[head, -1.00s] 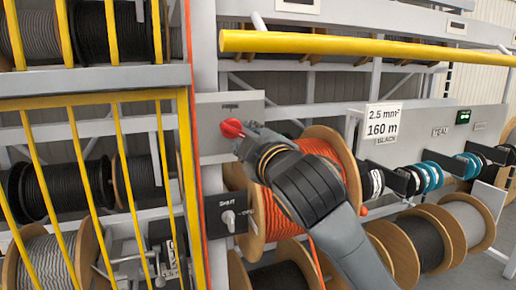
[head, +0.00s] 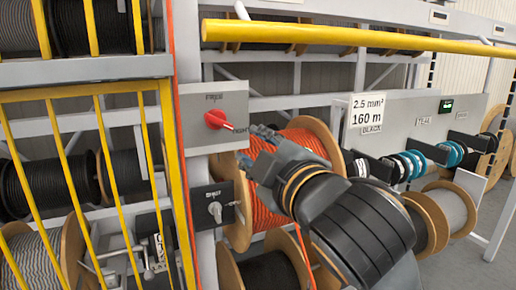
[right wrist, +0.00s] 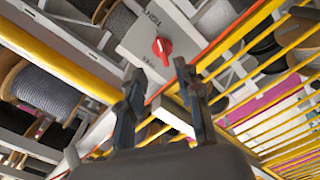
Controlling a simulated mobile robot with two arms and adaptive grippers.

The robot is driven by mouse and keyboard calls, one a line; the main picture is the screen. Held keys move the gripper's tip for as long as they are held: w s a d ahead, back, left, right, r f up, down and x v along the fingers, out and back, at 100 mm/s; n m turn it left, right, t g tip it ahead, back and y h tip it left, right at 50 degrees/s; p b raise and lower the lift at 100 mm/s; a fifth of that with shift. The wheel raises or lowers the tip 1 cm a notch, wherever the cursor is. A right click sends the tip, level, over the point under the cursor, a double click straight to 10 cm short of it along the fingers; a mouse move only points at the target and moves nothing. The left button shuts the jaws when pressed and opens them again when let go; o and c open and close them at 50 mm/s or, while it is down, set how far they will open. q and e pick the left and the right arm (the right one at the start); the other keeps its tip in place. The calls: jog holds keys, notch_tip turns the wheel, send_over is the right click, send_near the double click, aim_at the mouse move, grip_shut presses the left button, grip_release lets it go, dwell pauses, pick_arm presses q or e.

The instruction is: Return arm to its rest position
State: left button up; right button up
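My right gripper (head: 257,147) hangs in front of the orange cable reel, below and right of the red lever knob (head: 216,119), clear of it. In the right wrist view its two fingers (right wrist: 158,76) stand apart with nothing between them. The red knob also shows there (right wrist: 162,46), beyond the fingertips. It sits on a grey panel (head: 205,99); its lever points right, toward the label that seems to read TIGHT. My right arm reaches in from the lower right. My left gripper is not in view.
The orange cable reel (head: 268,213) is partly hidden behind my right arm. A grey switch (head: 214,211) on a black plate sits below the red knob. A yellow bar (head: 340,36) crosses above; a yellow barred guard (head: 100,180) stands left. Open floor (head: 470,265) shows at lower right.

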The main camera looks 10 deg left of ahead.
jog(key=w+d+f+m+g+h, duration=0.1)
jog(key=w+d+f+m+h, duration=0.2)
jog(key=f, duration=0.6)
jog(key=d+f+m+g+h, duration=0.1)
jog(key=d+f+m, duration=0.35)
jog(key=f, duration=0.45)
jog(key=s+d+f+m+g+h, duration=0.15)
jog(key=d+f, duration=0.25)
jog(key=f, duration=0.4)
jog(key=s+d+f+m+g+h, duration=0.1)
jog(key=s+d+f+m+g, duration=0.15)
jog(key=d+f, duration=0.45)
jog(key=s+d+f+m+g+h, duration=0.25)
jog(key=s+d+f, duration=0.25)
jog(key=s+f, duration=0.55)
jog(key=s+d+f+m+g+h, duration=0.1)
jog(key=s+d+f+m+g, duration=0.2)
jog(key=s+d+f, duration=0.55)
jog(key=s+a+f+g, duration=0.1)
jog(key=s+f, duration=0.2)
jog(key=f, duration=1.2)
jog(key=s+a+f, duration=0.2)
jog(key=f, duration=1.2)
jog(key=s+d+f+g, duration=0.1)
jog(key=s+d+f, duration=0.2)
jog(key=s+f, duration=1.1)
jog(key=shift+s+f+n, duration=0.35)
jog(key=shift+s+n, duration=0.05)
jog(key=shift+s, duration=0.75)
